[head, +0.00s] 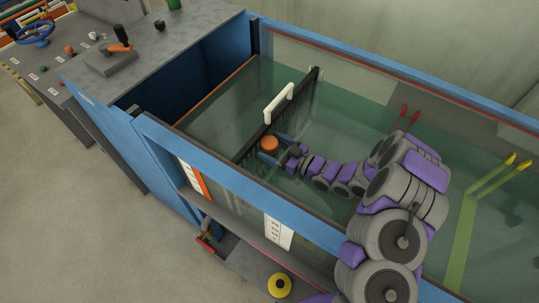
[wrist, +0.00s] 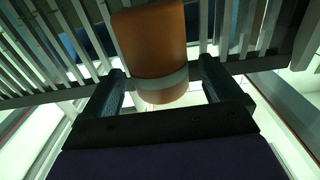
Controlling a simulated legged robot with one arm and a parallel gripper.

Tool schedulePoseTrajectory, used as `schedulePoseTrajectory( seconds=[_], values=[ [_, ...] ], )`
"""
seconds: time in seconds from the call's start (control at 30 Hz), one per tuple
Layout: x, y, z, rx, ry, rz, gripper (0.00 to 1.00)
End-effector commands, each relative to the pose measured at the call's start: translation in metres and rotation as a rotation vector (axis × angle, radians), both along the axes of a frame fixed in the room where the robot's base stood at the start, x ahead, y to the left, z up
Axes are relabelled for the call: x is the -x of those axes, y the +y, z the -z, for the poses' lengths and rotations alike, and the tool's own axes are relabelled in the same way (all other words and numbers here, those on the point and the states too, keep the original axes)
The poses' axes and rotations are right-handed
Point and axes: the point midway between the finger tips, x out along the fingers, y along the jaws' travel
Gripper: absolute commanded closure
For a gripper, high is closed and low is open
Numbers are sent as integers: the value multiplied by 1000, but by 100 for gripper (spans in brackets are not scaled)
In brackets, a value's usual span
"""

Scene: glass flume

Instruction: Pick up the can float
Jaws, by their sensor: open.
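The can float (head: 269,144) is an orange cylinder in the flume water, close to the dark slatted rack. In the wrist view the can float (wrist: 150,42) shows orange with a pale band around it, in front of the slats. My gripper (head: 271,150) reaches it from the right in the head view. In the wrist view my gripper (wrist: 163,85) is open, with one finger on each side of the can's banded end. Gaps show between the fingers and the can. My purple and grey arm hides part of the flume in the head view.
The dark slatted rack (head: 250,146) crosses the flume just beyond the can, with a white handle (head: 279,103) on top. Blue-framed glass walls (head: 245,178) enclose the water.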

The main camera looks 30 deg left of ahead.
Motion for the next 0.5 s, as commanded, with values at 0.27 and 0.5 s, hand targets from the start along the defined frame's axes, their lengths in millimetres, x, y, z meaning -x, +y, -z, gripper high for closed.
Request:
schedulePoseTrajectory(
  seconds=[0.27,0.5],
  values=[
    [-1,12,0,-1,1,1,8],
    [-1,11,-1,-1,1,1,13]
  ],
)
